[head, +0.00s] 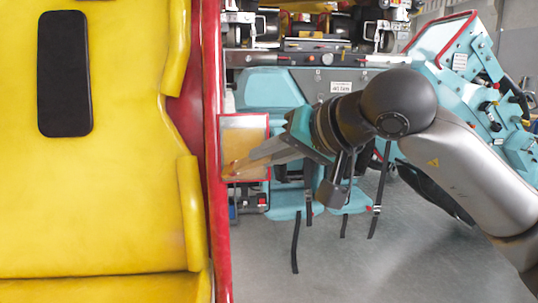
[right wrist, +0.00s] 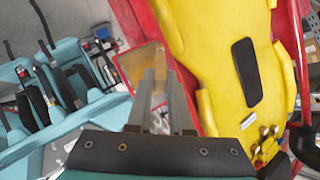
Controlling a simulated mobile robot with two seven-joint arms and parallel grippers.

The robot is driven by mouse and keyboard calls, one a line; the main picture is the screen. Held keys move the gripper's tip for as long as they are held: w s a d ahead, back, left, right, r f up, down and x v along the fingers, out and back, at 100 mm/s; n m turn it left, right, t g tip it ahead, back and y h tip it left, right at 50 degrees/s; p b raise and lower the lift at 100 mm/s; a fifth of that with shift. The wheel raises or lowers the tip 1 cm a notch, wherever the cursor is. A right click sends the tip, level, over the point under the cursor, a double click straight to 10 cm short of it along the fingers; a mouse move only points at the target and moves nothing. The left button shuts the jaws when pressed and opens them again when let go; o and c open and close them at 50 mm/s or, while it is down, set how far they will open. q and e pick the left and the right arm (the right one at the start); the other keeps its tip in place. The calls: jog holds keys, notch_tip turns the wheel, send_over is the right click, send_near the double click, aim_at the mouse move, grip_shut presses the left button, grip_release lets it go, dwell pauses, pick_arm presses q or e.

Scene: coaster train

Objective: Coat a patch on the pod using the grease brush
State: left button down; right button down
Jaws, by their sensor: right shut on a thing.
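The pod (head: 115,200) fills the left of the head view, a yellow padded shell with a red edge. A tan, red-framed patch (head: 246,135) sits at its right edge. In the right wrist view the pod (right wrist: 215,60) is at upper right and the patch (right wrist: 140,62) is just beyond the fingers. My right gripper (head: 238,168) reaches in from the right, its fingertips in front of the lower patch. It is shut on the grease brush, mostly hidden by the fingers; a small orange-brown bit shows at the tips. Contact with the patch cannot be told. My left gripper is out of view.
A black pad (head: 63,75) lies on the pod. Behind my right arm are a teal seat (head: 270,90) with hanging black straps (head: 296,240) and a teal control console (head: 465,75). Grey floor (head: 330,270) is open at lower middle.

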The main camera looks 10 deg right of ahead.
jog(key=shift+w+f, duration=0.1)
jog(key=shift+w, duration=0.3)
jog(key=shift+d+b, duration=0.75)
jog(key=shift+d, duration=3.4)
jog(key=shift+a+p, duration=0.4)
jog(key=shift+a, duration=3.8)
jog(key=shift+s, duration=0.15)
